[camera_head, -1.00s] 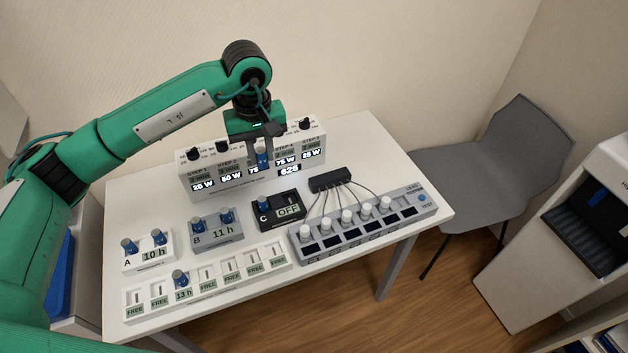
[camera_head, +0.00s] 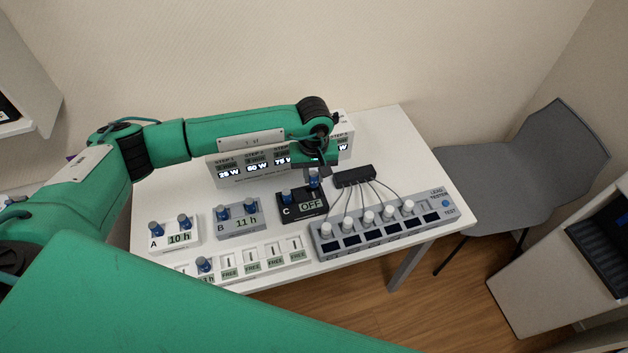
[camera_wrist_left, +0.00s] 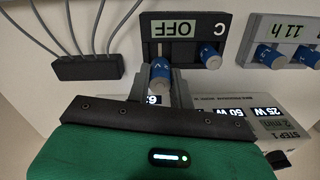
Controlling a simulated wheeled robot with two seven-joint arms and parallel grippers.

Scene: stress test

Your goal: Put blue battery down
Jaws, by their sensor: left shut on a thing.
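My left gripper (camera_head: 314,174) is shut on a blue battery (camera_head: 314,182) with a pale end, held upright at the right part of black box C (camera_head: 302,212). Box C reads OFF and has another blue battery (camera_head: 287,196) standing in its left place. In the left wrist view, the held battery (camera_wrist_left: 160,74) is between the fingertips (camera_wrist_left: 162,88) at the edge of box C (camera_wrist_left: 187,24), near its free side. I cannot tell whether its lower end touches the box. My right gripper is not in view.
Boxes A (camera_head: 173,237) and B (camera_head: 238,221) hold blue batteries to the left. A row of slots marked FREE (camera_head: 252,260) lies in front. A black cable hub (camera_head: 354,176) and the lead tester (camera_head: 385,228) are close on the right. The STEP panel (camera_head: 228,174) stands behind.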

